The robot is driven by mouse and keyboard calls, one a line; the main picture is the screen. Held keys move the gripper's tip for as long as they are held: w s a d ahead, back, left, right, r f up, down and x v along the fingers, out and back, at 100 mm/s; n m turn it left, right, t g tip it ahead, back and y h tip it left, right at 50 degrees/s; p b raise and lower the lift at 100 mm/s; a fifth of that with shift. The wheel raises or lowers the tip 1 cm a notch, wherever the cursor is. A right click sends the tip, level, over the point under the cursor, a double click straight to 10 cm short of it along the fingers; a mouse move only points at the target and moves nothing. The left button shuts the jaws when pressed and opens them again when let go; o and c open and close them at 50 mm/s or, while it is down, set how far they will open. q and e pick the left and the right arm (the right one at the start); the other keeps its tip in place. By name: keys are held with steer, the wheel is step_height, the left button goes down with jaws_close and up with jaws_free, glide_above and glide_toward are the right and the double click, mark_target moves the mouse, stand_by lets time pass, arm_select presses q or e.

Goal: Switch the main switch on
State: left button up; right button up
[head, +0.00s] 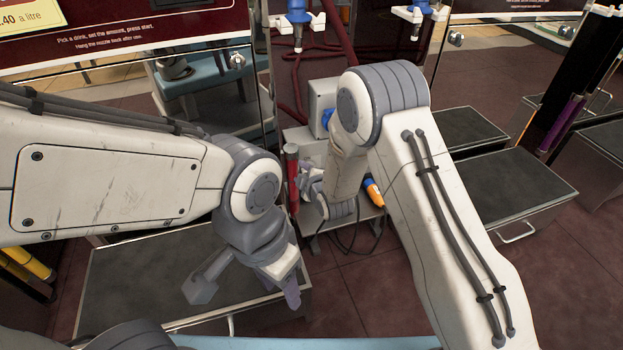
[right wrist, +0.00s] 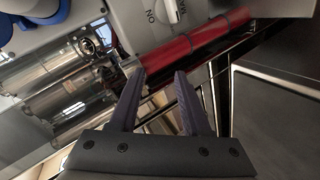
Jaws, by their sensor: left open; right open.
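The main switch (right wrist: 172,10) shows at the top of the right wrist view. It is a pale lever on a grey panel, with the lettering upside down and the word ON beside it. The lever is cut by the picture edge, so I cannot tell its setting. My right gripper (right wrist: 160,75) is open and empty, its fingertips below the switch and apart from it. In the head view my right gripper (head: 309,181) is partly hidden by my arm, in front of the grey cabinet (head: 320,92). My left gripper (head: 290,291) is low, above a dark-topped step, with nothing visible in it.
A red tube (right wrist: 195,42) crosses just beyond my right fingertips; it also stands upright in the head view (head: 292,165). An orange and blue tool (head: 373,191) with a cable sits right of my right wrist. Dark-topped steps (head: 510,185) stand at the right.

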steer(key=w+d+f+n+t+b, duration=0.15)
steer(key=d+f+n+t, duration=0.35)
steer(key=f, duration=0.5)
arm_select(q)
step_height(320, 180, down, 9)
steer(key=b, duration=0.6)
steer(key=shift+r, duration=0.2)
arm_select(e)
steer(key=x, duration=0.9)
steer(key=shift+w+m+y, duration=0.2)
steer(key=shift+m+y, duration=0.1)
steer(key=shift+y, duration=0.1)
steer(key=shift+a, duration=0.1)
jaws_close()
